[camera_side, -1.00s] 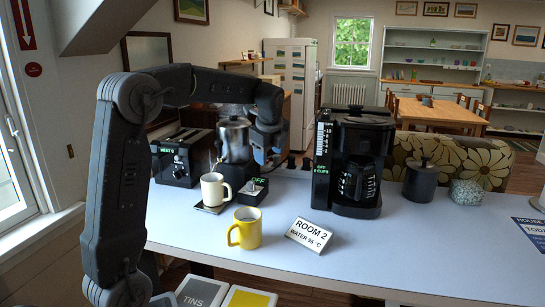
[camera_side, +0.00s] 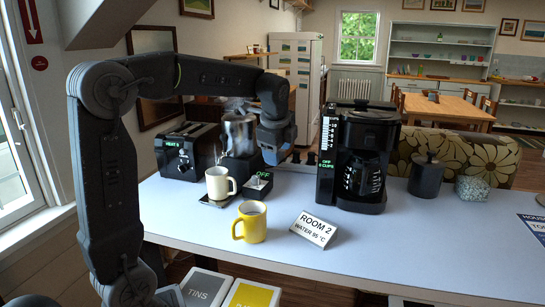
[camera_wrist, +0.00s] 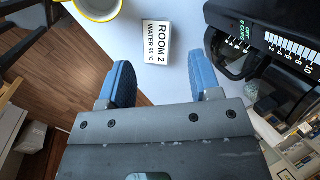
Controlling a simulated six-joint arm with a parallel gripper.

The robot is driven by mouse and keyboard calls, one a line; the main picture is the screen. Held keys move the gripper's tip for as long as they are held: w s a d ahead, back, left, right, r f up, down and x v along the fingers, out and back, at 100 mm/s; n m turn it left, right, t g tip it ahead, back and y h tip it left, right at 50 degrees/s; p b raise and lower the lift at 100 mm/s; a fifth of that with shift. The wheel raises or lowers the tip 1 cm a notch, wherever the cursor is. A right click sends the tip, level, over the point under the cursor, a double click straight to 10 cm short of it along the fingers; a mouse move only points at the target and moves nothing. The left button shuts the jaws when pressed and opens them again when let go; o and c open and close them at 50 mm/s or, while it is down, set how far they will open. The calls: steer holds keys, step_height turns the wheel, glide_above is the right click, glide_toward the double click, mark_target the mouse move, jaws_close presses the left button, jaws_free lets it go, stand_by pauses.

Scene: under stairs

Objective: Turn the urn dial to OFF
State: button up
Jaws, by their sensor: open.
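The steel urn (camera_side: 238,134) stands at the back left of the counter on a dark base. A small black box (camera_side: 260,187) sits in front of it, with a pale knob or lever on top and a green display reading OFF. The knob's exact angle is too small to tell. My gripper (camera_side: 276,143) is beside the urn's right side, above and behind the box, apart from the knob. In the wrist view my gripper (camera_wrist: 163,82) has its two blue fingers apart with nothing between them. The urn and knob are not in the wrist view.
A cream mug (camera_side: 218,186) stands on a dark pad left of the box; a yellow mug (camera_side: 250,224) and a ROOM 2 sign (camera_side: 314,229) are in front. A coffee maker (camera_side: 358,160) stands right, a toaster (camera_side: 184,152) left.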

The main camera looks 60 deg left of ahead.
steer(key=w+a+f+m+g, duration=0.15)
steer(key=w+a, duration=0.25)
steer(key=a, duration=0.4)
steer(key=g, duration=0.3)
glide_toward(256, 176)
steer(key=shift+m+y, duration=0.35)
steer(key=shift+y, duration=0.05)
steer(key=x, duration=0.9)
steer(key=shift+s+d+f, duration=0.1)
steer(key=shift+d+f, duration=0.15)
steer(key=shift+f, duration=0.15)
steer(key=c, duration=0.9)
steer(key=shift+c, duration=0.2)
